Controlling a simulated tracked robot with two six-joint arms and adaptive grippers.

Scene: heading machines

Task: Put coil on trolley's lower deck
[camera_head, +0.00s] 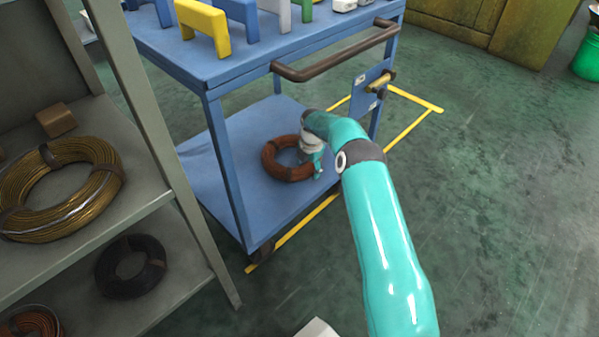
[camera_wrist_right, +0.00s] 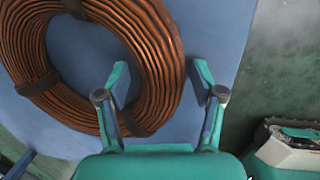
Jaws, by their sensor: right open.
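A copper-brown coil (camera_head: 272,164) with dark ties lies flat on the blue trolley's lower deck (camera_head: 262,205), close to its right side. My right gripper (camera_head: 318,168) is low over the deck at the coil's right side, and part of it hides the coil. In the right wrist view the gripper (camera_wrist_right: 160,82) is open. The left finger overlaps the coil (camera_wrist_right: 160,45), the right finger is just outside its rim, and part of the ring shows between them. I cannot tell whether the fingers touch it. My left gripper is not in view.
The trolley's top deck (camera_head: 190,58) carries yellow, blue and other coloured blocks; a dark handle (camera_head: 340,62) juts out at its end. A grey shelf at left holds a brass-coloured coil (camera_head: 25,200) and a black coil (camera_head: 130,268). Green floor (camera_head: 490,200) is clear at right.

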